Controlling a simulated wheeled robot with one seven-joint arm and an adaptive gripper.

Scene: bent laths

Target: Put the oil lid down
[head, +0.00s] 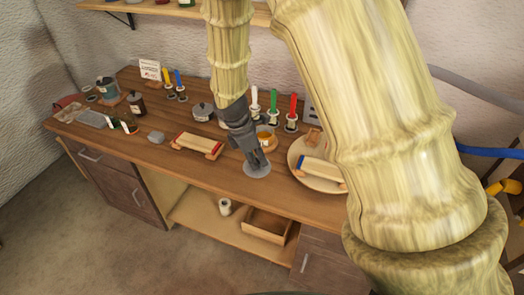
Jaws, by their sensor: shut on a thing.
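My gripper (256,163) points down over the front of the wooden workbench (170,150). Its fingers are shut on the oil lid, which is too small and covered by the fingers to make out clearly. A pale grey round disc (259,173) is right below the fingertips; I cannot tell whether the held lid touches it. An open dish of amber oil (267,142) stands just behind and to the right of my gripper.
Left of my gripper is a red-edged wooden form (197,145); right is a round tray (299,161) bearing a blue-ended piece (320,171). White, green and red upright tools (273,105) stand behind. The bench's front edge is close.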

